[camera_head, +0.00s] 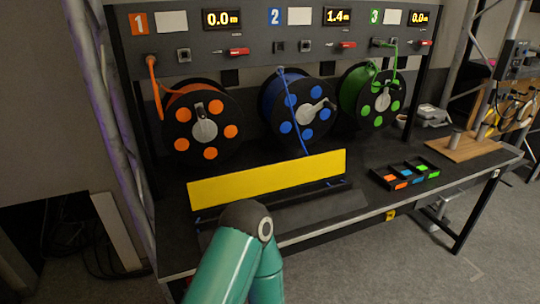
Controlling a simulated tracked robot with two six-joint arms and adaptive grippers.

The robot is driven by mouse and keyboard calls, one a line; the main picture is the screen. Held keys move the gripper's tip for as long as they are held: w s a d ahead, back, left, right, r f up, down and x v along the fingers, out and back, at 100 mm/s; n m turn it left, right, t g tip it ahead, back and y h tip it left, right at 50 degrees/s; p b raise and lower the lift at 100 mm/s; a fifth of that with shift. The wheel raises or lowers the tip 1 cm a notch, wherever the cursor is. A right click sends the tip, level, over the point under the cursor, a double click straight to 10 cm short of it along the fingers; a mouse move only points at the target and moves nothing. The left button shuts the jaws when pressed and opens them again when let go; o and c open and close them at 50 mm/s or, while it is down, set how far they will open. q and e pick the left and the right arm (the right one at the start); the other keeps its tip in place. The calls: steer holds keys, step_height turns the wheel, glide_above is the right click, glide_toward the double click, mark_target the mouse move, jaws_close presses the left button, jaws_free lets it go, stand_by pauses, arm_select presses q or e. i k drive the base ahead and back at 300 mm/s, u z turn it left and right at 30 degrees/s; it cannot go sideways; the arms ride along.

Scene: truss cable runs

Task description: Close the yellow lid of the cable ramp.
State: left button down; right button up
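The yellow lid (267,178) of the cable ramp stands raised, its broad face toward me. It is hinged along the back of the dark ramp base (318,210), which lies on the black table. A blue cable (293,115) hangs down from the blue reel and passes behind the lid's top edge. Small blue bits show near the left end of the ramp and near its right part. A teal arm link of mine covers the front left of the ramp. Neither of my grippers shows in this view.
Orange (203,125), blue (300,113) and green (372,97) cable reels stand behind the ramp under a numbered panel (260,42). A black tray (405,175) with coloured compartments sits to the right. A wooden board (462,146) lies farther right. Table between tray and board is clear.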

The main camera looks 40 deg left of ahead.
mark_target(204, 194)
steer(key=u, duration=0.05)
steer(key=k, duration=1.1)
steer(key=u, duration=0.3)
steer(key=i, duration=0.95)
steer(key=u, duration=0.1)
